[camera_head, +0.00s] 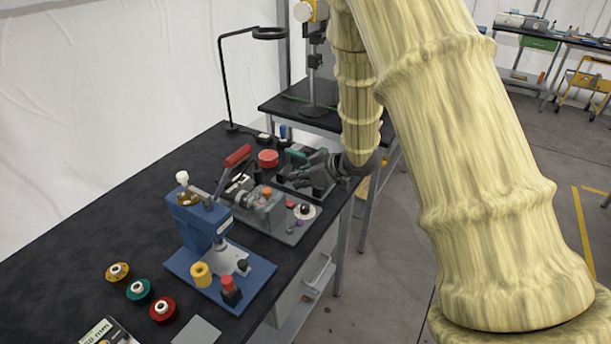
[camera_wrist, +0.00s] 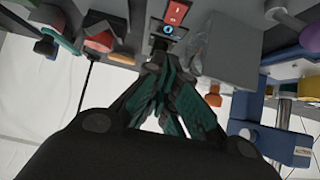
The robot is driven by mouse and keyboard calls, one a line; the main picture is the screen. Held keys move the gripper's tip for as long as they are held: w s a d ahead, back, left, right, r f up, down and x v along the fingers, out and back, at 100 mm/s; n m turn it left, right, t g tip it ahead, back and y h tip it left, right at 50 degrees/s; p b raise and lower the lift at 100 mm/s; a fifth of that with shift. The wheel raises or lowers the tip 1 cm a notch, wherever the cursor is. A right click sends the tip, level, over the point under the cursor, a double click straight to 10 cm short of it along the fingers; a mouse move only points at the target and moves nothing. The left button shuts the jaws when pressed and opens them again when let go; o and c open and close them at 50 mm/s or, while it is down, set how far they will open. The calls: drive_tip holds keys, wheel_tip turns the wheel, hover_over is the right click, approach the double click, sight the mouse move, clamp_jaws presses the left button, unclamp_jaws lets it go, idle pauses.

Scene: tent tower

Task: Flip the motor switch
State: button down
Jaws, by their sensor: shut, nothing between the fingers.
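A red rocker switch (camera_wrist: 176,12) on a dark plate, with a blue-lit ring (camera_wrist: 168,30) beside it, shows at the top of the wrist view. It looks like the motor switch; its position is unclear. My gripper (camera_wrist: 172,62) has its dark fingers with green pads together and empty, just below the switch plate in the picture. I cannot tell whether they touch it. In the head view my gripper (camera_head: 292,178) is low over the far right part of the black bench, and it hides the switch.
A blue press (camera_head: 205,225) stands nearer on the bench (camera_head: 60,270), beside a grey device with a red lever (camera_head: 238,156). A red round button (camera_head: 268,158) and a black lamp stand (camera_head: 228,80) are behind. Several coloured spools (camera_head: 138,290) lie at the front left.

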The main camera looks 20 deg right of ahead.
drive_tip(key=p, duration=0.2)
hover_over(289, 202)
wheel_tip(289, 202, down, 5)
drive_tip(key=shift+r, duration=0.2)
drive_tip(key=shift+w+f, duration=0.1)
drive_tip(key=shift+f, duration=0.9)
